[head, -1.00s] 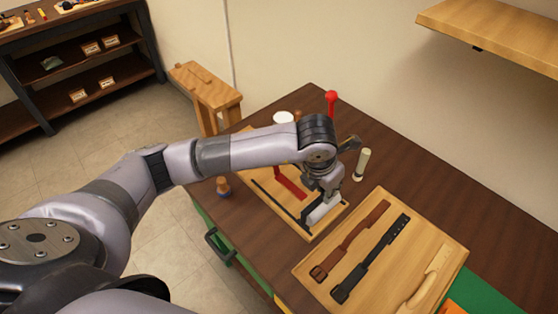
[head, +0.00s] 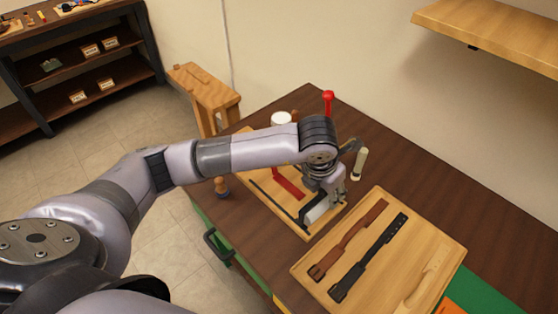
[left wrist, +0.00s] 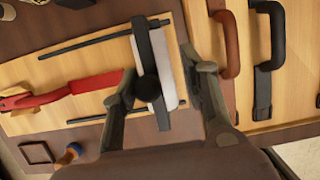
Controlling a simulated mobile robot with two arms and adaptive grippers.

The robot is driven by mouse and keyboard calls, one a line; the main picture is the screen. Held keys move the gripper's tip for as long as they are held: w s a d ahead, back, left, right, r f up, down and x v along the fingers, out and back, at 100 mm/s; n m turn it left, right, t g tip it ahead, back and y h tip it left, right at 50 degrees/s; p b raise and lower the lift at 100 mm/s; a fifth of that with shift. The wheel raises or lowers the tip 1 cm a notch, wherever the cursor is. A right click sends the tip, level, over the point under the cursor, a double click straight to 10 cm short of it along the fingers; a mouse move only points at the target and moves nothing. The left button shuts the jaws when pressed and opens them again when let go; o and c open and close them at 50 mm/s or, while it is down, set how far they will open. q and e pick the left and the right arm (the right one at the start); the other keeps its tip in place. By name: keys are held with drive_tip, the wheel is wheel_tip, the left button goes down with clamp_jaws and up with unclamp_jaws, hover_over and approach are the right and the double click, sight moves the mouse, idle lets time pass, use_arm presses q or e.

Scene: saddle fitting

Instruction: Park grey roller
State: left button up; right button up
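The grey roller (head: 316,213), a pale cylinder with a black handle, lies at the near right end of the light wooden board (head: 256,172). In the left wrist view the roller (left wrist: 167,62) lies between my fingers, its black handle running along its left side. My left gripper (head: 334,198) is over the roller; in the left wrist view the gripper (left wrist: 160,64) has its fingers apart, one on each side. A gap shows at the left finger; the right finger is close to the roller, contact unclear. My right gripper is out of view.
A red-handled tool (head: 288,183) and a thin dark rod (head: 272,202) lie on the same board. A pale upright cylinder (head: 360,163) stands close behind the gripper. Another board (head: 442,243) holds a brown strap (head: 347,240) and a black strap (head: 370,257). The table's right rear is clear.

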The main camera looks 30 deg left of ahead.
use_arm(q)
drive_tip(key=p+v, duration=0.2)
drive_tip(key=v, duration=0.4)
drive_tip(key=shift+p, duration=0.35)
drive_tip(key=shift+a, duration=0.1)
idle(0.4)
